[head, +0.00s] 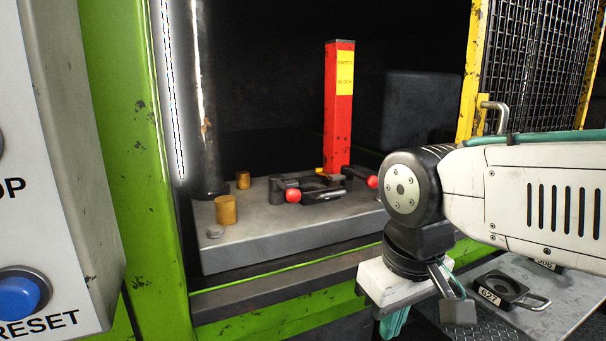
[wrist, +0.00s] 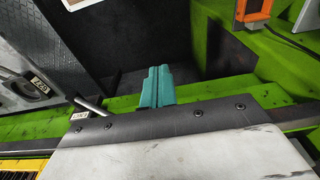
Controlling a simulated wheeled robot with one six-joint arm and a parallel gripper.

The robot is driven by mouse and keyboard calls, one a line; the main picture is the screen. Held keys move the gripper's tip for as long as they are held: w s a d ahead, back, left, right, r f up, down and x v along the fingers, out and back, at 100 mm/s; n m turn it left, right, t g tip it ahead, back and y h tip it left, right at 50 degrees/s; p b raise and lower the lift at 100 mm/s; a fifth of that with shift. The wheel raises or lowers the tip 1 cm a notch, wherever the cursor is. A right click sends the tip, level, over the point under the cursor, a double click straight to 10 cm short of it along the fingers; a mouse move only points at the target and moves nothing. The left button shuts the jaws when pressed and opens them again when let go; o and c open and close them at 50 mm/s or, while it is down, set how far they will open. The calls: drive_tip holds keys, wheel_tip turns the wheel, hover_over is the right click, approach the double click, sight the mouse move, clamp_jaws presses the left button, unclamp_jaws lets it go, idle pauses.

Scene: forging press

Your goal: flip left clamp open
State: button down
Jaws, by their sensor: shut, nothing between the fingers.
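The left clamp (head: 280,187) is a dark lever with a red ball knob (head: 293,195), on the grey press bed at the left of a dark die (head: 322,190). The clamp lies low; I cannot tell its exact latch state. A second red knob (head: 372,181), of the right clamp, shows at the right of the die, close to my arm in the picture. My gripper (head: 393,325) has teal fingers pointing down, in front of the press and well apart from the left clamp. In the wrist view the fingers (wrist: 155,87) are together and empty. No clamp shows there.
A red safety block (head: 340,110) stands upright behind the die. Brass posts (head: 226,210) stand on the bed's left. The green press frame (head: 125,130) bounds the left. A side table (head: 560,310) at right holds dies with handles. A yellow mesh guard (head: 540,60) is behind.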

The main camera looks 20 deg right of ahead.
drive_tip(key=w+d+r+m+y, duration=0.4)
drive_tip(key=w+r+m, duration=0.5)
drive_tip(key=w+r, duration=0.2)
drive_tip(key=w+d+r+m+g+y, duration=0.1)
drive_tip(key=w+d+r+m+y, duration=0.2)
drive_tip(key=w+r+m, duration=0.6)
wheel_tip(320, 180, up, 3)
drive_tip(key=shift+w+d+f+y, duration=0.15)
drive_tip(key=shift+w+d+y, duration=0.3)
drive_tip(key=shift+w, duration=0.65)
drive_tip(key=shift+a, duration=0.1)
drive_tip(key=x, duration=1)
drive_tip(key=shift+s, duration=0.2)
drive_tip(key=shift+a+f, duration=0.15)
drive_tip(key=shift+a, duration=0.45)
drive_tip(key=shift+a+f, duration=0.15)
drive_tip(key=shift+a, duration=0.45)
drive_tip(key=shift+a+f, duration=0.15)
drive_tip(key=shift+a, duration=0.6)
